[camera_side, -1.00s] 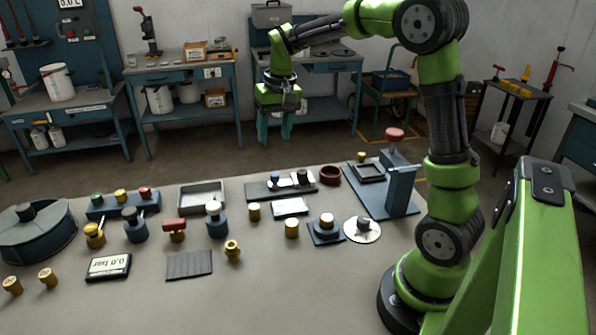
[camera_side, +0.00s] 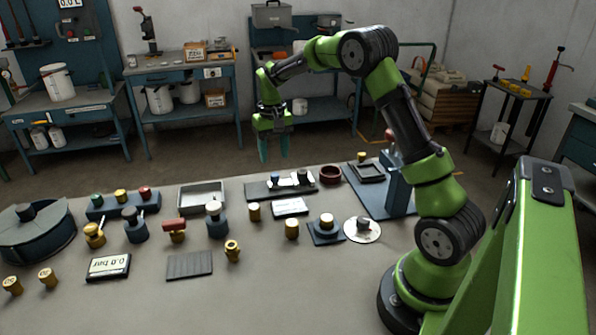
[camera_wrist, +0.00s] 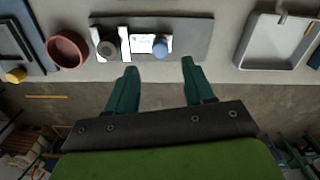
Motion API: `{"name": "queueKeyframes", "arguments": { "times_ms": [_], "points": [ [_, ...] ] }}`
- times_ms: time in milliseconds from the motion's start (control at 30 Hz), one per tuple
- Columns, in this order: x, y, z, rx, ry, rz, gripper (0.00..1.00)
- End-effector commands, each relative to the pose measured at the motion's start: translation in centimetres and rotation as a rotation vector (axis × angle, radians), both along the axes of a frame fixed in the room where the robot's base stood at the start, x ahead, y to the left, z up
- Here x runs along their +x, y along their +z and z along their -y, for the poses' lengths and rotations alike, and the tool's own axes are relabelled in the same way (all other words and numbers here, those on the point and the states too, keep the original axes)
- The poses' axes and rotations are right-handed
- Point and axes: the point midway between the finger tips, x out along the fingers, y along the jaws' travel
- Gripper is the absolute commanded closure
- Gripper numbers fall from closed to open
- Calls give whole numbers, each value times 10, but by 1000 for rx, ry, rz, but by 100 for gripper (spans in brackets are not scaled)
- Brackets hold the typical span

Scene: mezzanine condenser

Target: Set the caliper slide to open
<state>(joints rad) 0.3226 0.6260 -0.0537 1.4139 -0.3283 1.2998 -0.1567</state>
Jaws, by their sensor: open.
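The caliper is a dark grey plate (camera_side: 258,190) at the back edge of the bench, with a white part (camera_side: 288,181), a blue knob and a dark block on it. In the wrist view the plate (camera_wrist: 195,40) lies just ahead of the fingers, with the blue knob (camera_wrist: 160,46) right of the dark round knob (camera_wrist: 107,47). My gripper (camera_side: 274,152) is open and empty, pointing down above and behind the caliper, apart from it. Its two teal fingers also show in the wrist view (camera_wrist: 160,67).
A grey tray (camera_side: 202,207) lies left of the caliper and a dark red ring (camera_side: 330,183) lies right of it. A white display plate (camera_side: 290,214) is in front. Several knobs and valves stand on the bench. A blue post (camera_side: 400,190) stands at right.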

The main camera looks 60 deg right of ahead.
Motion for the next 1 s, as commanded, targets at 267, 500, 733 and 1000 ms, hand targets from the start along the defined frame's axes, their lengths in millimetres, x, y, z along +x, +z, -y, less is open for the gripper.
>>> {"name": "queueKeyframes", "arguments": {
  "times_ms": [267, 500, 733, 1000],
  "points": [
    [0, -52, -1, 2, 1, -2, 47],
    [0, -69, 0, 1, 0, 1, 47],
    [0, -69, 0, 0, 0, 1, 47],
    [0, -69, 0, -1, 0, 1, 83]
  ]
}}
